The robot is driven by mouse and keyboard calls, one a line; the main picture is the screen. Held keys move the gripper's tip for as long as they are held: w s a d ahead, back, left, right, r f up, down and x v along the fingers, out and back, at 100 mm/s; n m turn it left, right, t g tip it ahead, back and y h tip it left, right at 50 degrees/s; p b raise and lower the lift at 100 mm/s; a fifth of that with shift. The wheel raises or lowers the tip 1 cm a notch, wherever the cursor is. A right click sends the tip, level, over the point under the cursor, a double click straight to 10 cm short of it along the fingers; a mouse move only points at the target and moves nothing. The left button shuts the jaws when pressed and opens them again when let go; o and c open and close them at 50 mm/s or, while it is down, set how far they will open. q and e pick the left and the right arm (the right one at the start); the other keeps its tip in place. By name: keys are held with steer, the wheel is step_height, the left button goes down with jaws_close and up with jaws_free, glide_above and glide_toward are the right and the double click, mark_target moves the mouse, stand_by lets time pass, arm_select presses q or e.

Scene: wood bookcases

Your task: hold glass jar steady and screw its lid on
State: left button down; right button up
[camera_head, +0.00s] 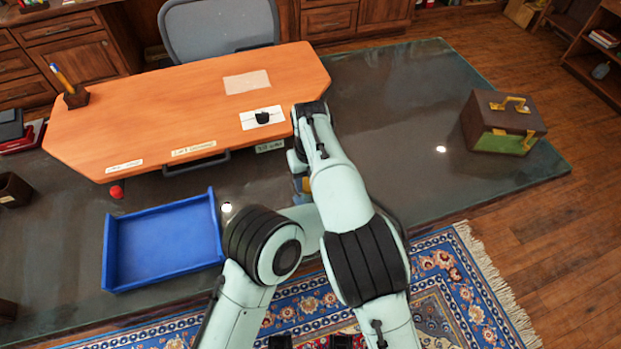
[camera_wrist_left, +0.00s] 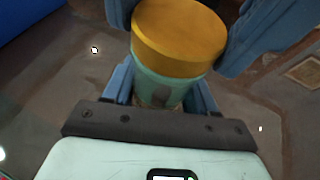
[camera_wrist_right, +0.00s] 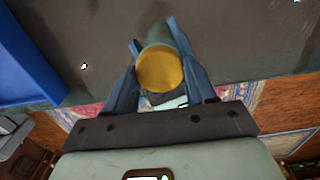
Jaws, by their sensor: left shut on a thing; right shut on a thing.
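The glass jar (camera_wrist_left: 160,88) is pale teal and see-through, and the left wrist view shows it between the fingers of my left gripper (camera_wrist_left: 163,92), which is shut on it. The round yellow lid (camera_wrist_left: 180,38) sits on the jar's mouth. My right gripper (camera_wrist_right: 161,72) is shut on the lid, its blue fingers on either side of it; the lid also shows in the right wrist view (camera_wrist_right: 160,71). Whether the threads are engaged cannot be told. In the head view my arms mostly hide the jar and lid; only a small yellow patch shows.
A blue tray (camera_head: 112,262) lies left of my arms on the dark desk (camera_head: 415,95). An orange panel (camera_head: 200,105) with labels and papers is behind. A brown case (camera_head: 497,117) with a gold handle stands at right. The desk between my arms and the case is clear.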

steer(key=o, duration=1)
steer(key=shift+o, duration=0.2)
steer(key=shift+r, duration=2.3)
steer(key=shift+c, duration=0.5)
